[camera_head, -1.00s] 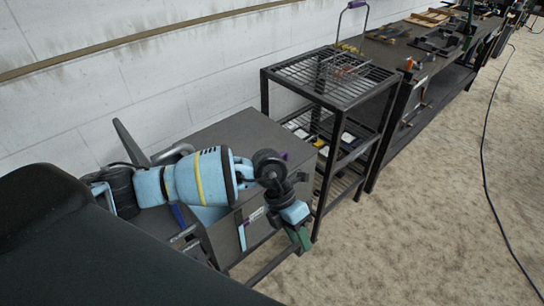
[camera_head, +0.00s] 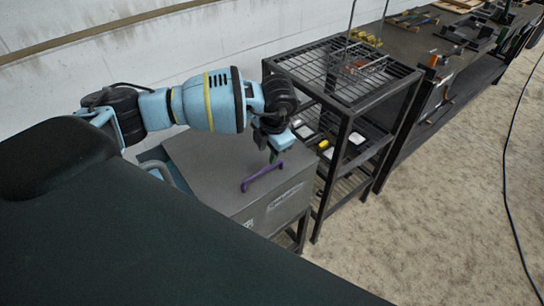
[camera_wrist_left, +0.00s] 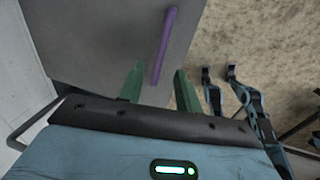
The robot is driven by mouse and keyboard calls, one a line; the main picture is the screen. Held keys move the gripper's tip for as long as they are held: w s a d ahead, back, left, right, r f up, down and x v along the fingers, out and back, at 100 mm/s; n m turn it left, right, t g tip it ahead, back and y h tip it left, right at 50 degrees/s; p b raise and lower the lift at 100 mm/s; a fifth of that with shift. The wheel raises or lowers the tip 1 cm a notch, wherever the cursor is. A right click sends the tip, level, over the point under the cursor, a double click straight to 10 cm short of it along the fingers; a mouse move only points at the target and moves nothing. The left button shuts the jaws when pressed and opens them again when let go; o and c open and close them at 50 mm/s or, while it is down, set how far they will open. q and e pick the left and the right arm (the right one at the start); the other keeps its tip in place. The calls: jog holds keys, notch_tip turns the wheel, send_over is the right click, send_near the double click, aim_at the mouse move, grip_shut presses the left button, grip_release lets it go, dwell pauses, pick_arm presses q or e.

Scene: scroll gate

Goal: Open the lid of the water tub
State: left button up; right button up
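The water tub is a grey box (camera_head: 205,175) with a flat grey lid, standing beside the wall in the head view. A purple bar handle (camera_head: 264,177) is at its front edge. My left gripper (camera_head: 272,153) hangs just above and behind the handle, its fingers partly hidden by the wrist. In the left wrist view the green fingers of the left gripper (camera_wrist_left: 160,84) are spread apart, and the purple handle (camera_wrist_left: 163,45) runs up the picture, its near end appearing between them. Contact with the handle does not show. The lid looks closed.
The carpeted floor (camera_head: 440,210) in front is mostly clear, with a black cable (camera_head: 507,190).

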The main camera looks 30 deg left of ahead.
aim_at(263, 170)
pick_arm(q)
jog(key=f, duration=0.3)
jog(key=a+f, duration=0.1)
jog(key=f, duration=0.1)
jog(key=shift+s+f, duration=0.2)
jog(key=shift+w+a+f, duration=0.1)
jog(key=shift+a+f, duration=0.1)
jog(key=shift+f, duration=0.85)
pick_arm(e)
jog(key=shift+s, duration=0.45)
pick_arm(q)
grip_shut()
